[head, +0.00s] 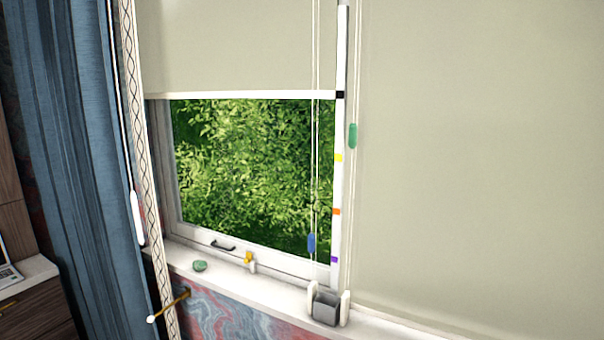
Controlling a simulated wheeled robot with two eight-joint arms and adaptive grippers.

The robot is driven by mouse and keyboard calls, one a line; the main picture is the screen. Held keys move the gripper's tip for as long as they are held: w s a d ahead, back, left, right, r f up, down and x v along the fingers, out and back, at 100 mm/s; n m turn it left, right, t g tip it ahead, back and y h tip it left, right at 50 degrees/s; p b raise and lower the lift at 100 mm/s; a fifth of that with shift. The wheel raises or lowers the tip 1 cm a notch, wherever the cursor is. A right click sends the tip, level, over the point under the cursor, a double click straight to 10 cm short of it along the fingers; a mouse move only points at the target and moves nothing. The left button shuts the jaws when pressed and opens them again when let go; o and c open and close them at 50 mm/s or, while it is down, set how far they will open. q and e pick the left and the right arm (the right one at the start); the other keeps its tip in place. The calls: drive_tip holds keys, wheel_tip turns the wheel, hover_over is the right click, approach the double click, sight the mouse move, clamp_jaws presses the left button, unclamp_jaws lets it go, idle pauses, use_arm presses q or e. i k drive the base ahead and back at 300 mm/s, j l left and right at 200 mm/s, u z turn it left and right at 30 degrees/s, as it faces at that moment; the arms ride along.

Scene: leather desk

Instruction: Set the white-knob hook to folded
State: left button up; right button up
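The white-knob hook is at the lower left of the head view. Its white knob (151,319) is at the left end of a thin brass arm (180,298), which slants up to the right to a brass end near the marbled wall below the sill. The arm stands out from the wall and crosses the pale, diamond-patterned curtain edge (152,200). Neither of my grippers is in view.
A blue curtain (85,150) hangs left, with a white pull (137,215) on a cord. The white sill (225,280) holds a green stone (200,266) and a grey box (326,307). Blue (311,243) and green (352,136) pulls hang by the blinds.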

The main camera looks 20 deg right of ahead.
sight(150, 319)
drive_tip(key=i+j+z, duration=0.1)
drive_tip(key=i+j, duration=0.2)
drive_tip(key=i+j+z, duration=0.1)
drive_tip(key=i+j, duration=0.2)
drive_tip(key=j, duration=0.15)
drive_tip(key=i+j, duration=0.3)
drive_tip(key=j, duration=0.15)
drive_tip(key=i+j+z, duration=0.15)
drive_tip(key=i+j, duration=0.15)
drive_tip(key=i+j+z, duration=0.1)
drive_tip(key=i+j, duration=0.15)
drive_tip(key=j, duration=0.3)
